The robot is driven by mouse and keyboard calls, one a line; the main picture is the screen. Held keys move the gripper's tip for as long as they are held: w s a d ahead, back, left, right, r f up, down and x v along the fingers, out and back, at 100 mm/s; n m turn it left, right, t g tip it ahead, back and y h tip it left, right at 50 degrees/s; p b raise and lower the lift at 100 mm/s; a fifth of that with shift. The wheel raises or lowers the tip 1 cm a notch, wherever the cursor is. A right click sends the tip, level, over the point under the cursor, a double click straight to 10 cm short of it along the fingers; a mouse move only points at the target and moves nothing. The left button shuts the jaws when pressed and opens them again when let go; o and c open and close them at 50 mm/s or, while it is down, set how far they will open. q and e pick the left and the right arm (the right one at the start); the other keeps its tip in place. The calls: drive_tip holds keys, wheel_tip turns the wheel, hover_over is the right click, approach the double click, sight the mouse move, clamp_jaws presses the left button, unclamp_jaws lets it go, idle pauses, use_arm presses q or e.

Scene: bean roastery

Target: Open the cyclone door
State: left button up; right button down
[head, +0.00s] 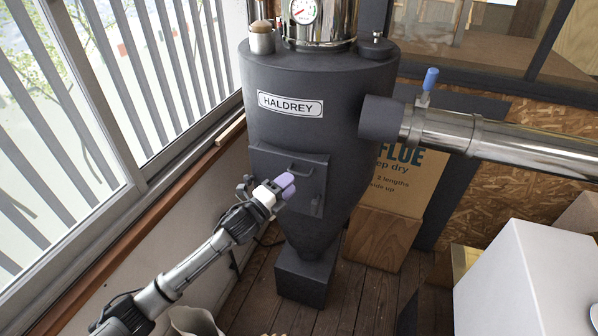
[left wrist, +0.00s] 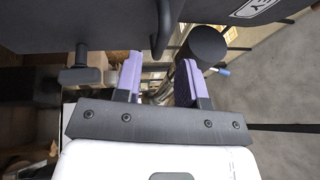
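The cyclone (head: 350,85) is a dark grey drum tapering to a cone, with a HALDREY label on its front. Its door (head: 310,190) is a flat square panel low on the front and looks shut. A dark bar handle (head: 301,168) sits near the door's top edge. My left gripper (head: 285,186) is in front of the door, just below the handle, and hides part of the panel. In the left wrist view its purple fingers (left wrist: 160,80) are apart with nothing between them; a dark handle (left wrist: 161,30) lies just beyond the gap. My right gripper is not in view.
A knob-like fitting (head: 245,186) stands out at the door's left side. A steel pipe (head: 500,142) runs right from the cyclone. Windows (head: 120,90) close off the left. A cardboard box (head: 405,180) and a white block (head: 525,285) stand to the right.

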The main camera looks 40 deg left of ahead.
sight(299, 174)
use_arm(q)
drive_tip(key=shift+w+d+r+p, duration=0.1)
drive_tip(key=shift+w+r+p, duration=0.15)
drive_tip(key=shift+w, duration=1)
drive_tip(key=shift+w+d+r+p, duration=0.1)
drive_tip(key=shift+w+r+p, duration=0.1)
drive_tip(key=shift+w, duration=1.05)
clamp_jaws()
